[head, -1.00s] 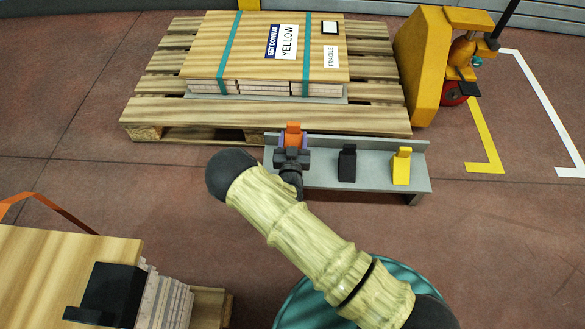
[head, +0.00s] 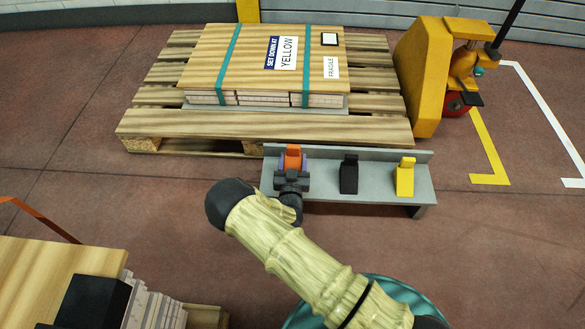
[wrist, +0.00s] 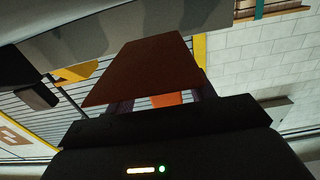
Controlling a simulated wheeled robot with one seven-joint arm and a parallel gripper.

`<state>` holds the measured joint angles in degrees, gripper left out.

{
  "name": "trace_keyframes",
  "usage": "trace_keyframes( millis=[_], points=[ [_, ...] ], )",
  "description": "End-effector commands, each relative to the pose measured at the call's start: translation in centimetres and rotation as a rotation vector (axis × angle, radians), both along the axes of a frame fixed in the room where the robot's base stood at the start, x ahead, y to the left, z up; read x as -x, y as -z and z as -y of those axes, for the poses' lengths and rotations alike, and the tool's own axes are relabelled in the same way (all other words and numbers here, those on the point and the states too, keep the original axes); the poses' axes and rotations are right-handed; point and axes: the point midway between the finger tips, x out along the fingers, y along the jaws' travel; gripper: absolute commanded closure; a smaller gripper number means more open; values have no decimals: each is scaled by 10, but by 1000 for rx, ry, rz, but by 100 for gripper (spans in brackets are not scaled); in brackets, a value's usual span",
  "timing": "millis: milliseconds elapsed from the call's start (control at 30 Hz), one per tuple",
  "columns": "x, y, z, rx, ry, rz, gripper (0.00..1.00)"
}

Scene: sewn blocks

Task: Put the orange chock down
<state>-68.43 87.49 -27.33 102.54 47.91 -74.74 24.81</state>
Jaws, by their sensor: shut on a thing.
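The orange chock (head: 293,152) is at the left end of a grey metal shelf (head: 378,184). My gripper (head: 291,170) is shut on it, with the purple-padded fingers at its sides. In the wrist view the chock (wrist: 150,70) fills the middle, dark orange, between the fingers. My gripper and wrist hide its lower part in the head view, so I cannot tell whether it touches the shelf. A black chock (head: 349,176) and a yellow chock (head: 405,178) stand on the shelf to its right.
Behind the shelf is a wooden pallet (head: 380,129) bearing a strapped load (head: 225,50) labelled YELLOW. A yellow pallet jack (head: 424,78) stands at the right. Another wooden-topped stack (head: 45,270) is at the lower left. Floor to the right is open, with yellow and white markings.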

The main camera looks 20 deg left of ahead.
Motion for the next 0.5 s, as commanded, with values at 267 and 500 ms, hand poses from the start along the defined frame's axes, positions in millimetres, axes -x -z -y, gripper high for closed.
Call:
trace_keyframes(
  millis=[267,500],
  points=[
    [-1,34,0,0,0,2,77],
    [-1,33,2,0,3,2,77]
  ],
)
